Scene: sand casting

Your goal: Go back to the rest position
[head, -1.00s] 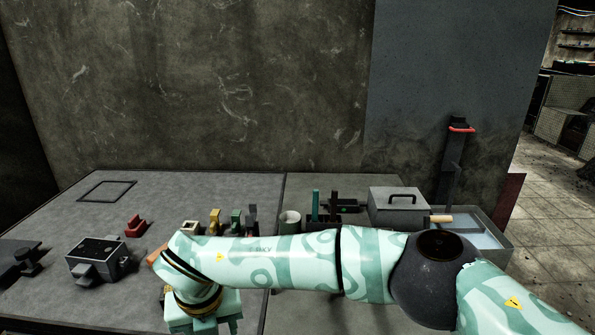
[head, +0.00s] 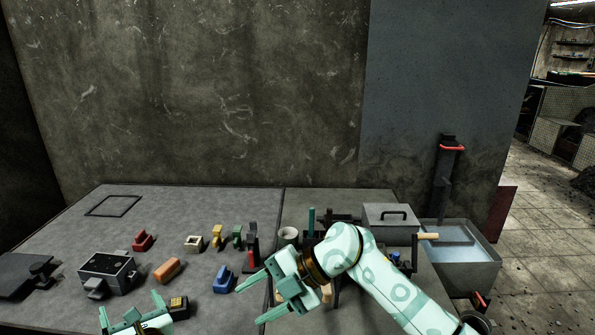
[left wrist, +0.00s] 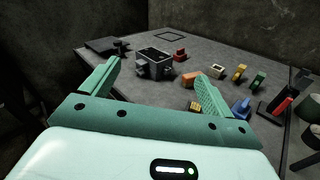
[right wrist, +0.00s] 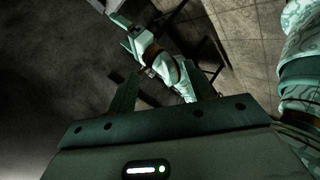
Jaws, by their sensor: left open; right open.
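My left gripper (head: 131,308) is at the bottom left of the head view, open and empty, in front of the table's near side. Its spread fingers also show in the left wrist view (left wrist: 155,80), with the table beyond them. My right gripper (head: 248,306) is open and empty near the lower middle of the head view, pointing left over the table's near part. In the right wrist view its fingers (right wrist: 160,85) are apart with nothing between them; part of my left arm and the floor show beyond.
The table (head: 60,235) holds a grey metal box (head: 122,268), a red piece (head: 142,240), an orange block (head: 167,269), a blue piece (head: 224,280) and other small parts. A lidded box (head: 390,214) and a water tank (head: 480,270) stand right. Space above the table's left is clear.

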